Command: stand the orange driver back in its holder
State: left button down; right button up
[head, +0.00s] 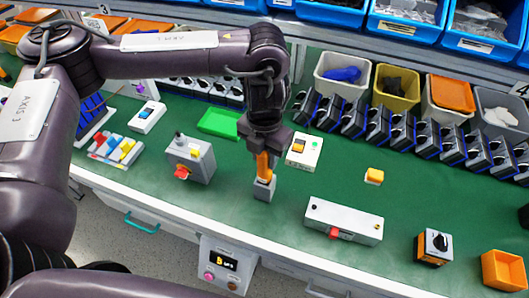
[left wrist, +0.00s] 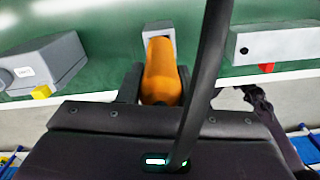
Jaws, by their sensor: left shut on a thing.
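The orange driver (head: 263,165) is upright or nearly so, held in my left gripper (head: 264,148), which is shut on its handle. Its lower end meets the top of the small grey holder (head: 264,189) near the front of the green bench. I cannot tell how deep the driver sits in it. In the left wrist view the orange handle (left wrist: 162,75) lies between the fingers (left wrist: 160,88), with the grey holder (left wrist: 158,28) just beyond it. The driver's shaft is hidden. My right gripper is not in view.
A grey box with a red knob (head: 190,160) stands left of the holder, and a long white box with a red button (head: 343,222) stands right. A white box with an orange switch (head: 303,151) is behind. Bare green bench (head: 330,180) lies to the right.

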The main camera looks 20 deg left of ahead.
pick_arm(q)
jog(key=shift+f, duration=0.3)
dwell(0.7)
jog(key=c, duration=0.9)
grip_release()
notch_tip(320, 180, up, 8)
jog(key=shift+f, duration=0.15)
